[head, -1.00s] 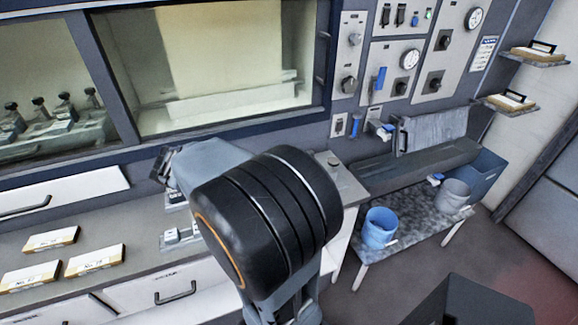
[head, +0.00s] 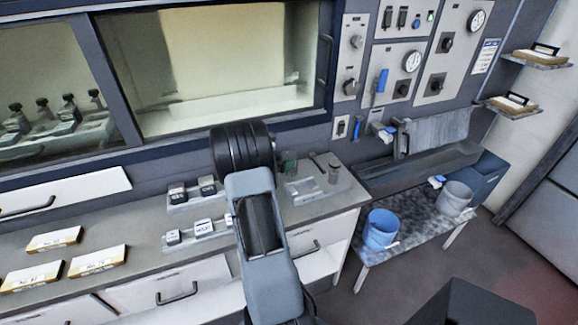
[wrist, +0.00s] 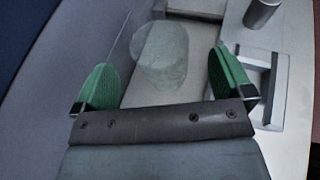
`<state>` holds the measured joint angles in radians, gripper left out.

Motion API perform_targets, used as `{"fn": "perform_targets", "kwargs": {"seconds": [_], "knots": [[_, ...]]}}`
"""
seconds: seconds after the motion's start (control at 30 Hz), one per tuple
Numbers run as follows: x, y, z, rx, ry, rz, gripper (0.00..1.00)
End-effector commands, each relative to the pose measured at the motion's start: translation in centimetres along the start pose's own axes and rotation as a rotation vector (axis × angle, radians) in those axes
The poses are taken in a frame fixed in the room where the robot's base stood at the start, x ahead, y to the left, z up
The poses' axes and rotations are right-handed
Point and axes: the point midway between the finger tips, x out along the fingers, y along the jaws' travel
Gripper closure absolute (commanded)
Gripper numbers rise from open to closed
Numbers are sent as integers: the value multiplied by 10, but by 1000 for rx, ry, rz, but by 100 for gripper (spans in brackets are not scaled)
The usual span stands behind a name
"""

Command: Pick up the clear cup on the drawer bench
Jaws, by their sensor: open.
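The clear cup (wrist: 160,52) shows in the wrist view as a faint, see-through round shape on a pale plate. My gripper (wrist: 163,78) is open. Its two green fingers stand to the left and right of the cup's near side, with a gap on each side, and hold nothing. How far the fingertips are above the cup is hard to tell. In the head view a green finger shows just right of my arm, over the drawer bench (head: 150,228). I cannot make out the cup there.
A grey frame (wrist: 262,78) and a metal cylinder (wrist: 260,12) stand right of the cup in the wrist view. Small labelled blocks (head: 203,228) sit left of my arm on the bench. A glass window (head: 215,65) rises behind. Blue and grey buckets stand on a low table at right.

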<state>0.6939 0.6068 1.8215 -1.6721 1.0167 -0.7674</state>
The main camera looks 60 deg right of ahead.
Motion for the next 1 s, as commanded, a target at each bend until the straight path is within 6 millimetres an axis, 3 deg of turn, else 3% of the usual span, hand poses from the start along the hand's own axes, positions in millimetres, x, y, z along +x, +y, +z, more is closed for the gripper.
{"fn": "perform_targets", "kwargs": {"seconds": [0.17,0.5,0.87,1.0], "knots": [[8,0,0,0,2,-1,2],[50,1,0,1,2,0,2],[57,1,-1,2,1,1,2],[57,1,-1,2,1,0,15]]}}
